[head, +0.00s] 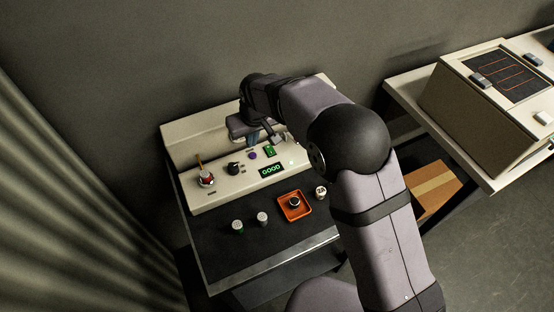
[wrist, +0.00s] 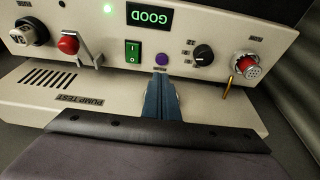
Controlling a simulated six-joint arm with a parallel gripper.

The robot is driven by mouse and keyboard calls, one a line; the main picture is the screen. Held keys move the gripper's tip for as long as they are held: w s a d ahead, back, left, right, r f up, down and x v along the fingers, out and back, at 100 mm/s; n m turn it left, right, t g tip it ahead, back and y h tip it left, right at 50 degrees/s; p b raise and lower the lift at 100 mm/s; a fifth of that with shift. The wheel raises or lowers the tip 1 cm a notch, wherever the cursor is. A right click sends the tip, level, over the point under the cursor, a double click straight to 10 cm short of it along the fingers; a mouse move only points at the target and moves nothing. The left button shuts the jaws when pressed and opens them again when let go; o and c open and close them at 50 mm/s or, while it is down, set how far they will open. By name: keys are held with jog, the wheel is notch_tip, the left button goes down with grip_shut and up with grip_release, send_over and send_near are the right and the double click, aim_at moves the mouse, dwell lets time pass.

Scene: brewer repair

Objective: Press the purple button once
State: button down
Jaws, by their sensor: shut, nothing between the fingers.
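The purple button (head: 253,155) sits on the cream control panel, between a black knob and a green rocker switch. It also shows in the wrist view (wrist: 162,59), round and uncovered. My gripper (wrist: 160,76) is shut and empty. In the wrist view its blue fingertips lie just below the button in the picture; I cannot tell whether they touch it. In the head view my gripper (head: 252,140) hangs just behind and above the button, partly hidden by my wrist.
On the panel (wrist: 110,80) are a green switch (wrist: 133,51), a black knob (wrist: 203,55), a red knob (wrist: 68,44), a red-and-silver connector (wrist: 247,66) and a display reading GOOD (wrist: 150,16). An orange tray (head: 294,216) and small jars stand on the dark bench.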

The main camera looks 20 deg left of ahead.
jog(key=shift+r, duration=0.1)
notch_tip(320, 180, up, 6)
jog(key=p, duration=0.4)
dwell(1.3)
jog(key=s+d+f+g+h, duration=0.1)
jog(key=s+d+f, duration=0.2)
jog(key=s+d, duration=0.1)
jog(key=s+d+f+g+h, duration=0.1)
jog(key=s+d+f, duration=0.2)
jog(key=s+d, duration=0.2)
jog(key=s+d+f+g+h, duration=0.1)
jog(key=s+d+f, duration=0.2)
jog(key=d, duration=0.4)
jog(key=shift+s, duration=0.85)
jog(key=s+d+r+m+g+b, duration=0.1)
jog(key=s+d+m, duration=0.25)
jog(key=d, duration=0.55)
jog(key=s+d+r+m+b, duration=0.15)
jog(key=s+d, duration=0.35)
jog(key=d, duration=0.5)
jog(key=w+d+r+m+t+b, duration=0.1)
jog(key=w+d+r+m, duration=0.1)
jog(key=d, duration=0.4)
jog(key=shift+w+r+m+t+y, duration=0.3)
jog(key=shift+w+r+m, duration=0.05)
jog(key=shift+w+m, duration=0.6)
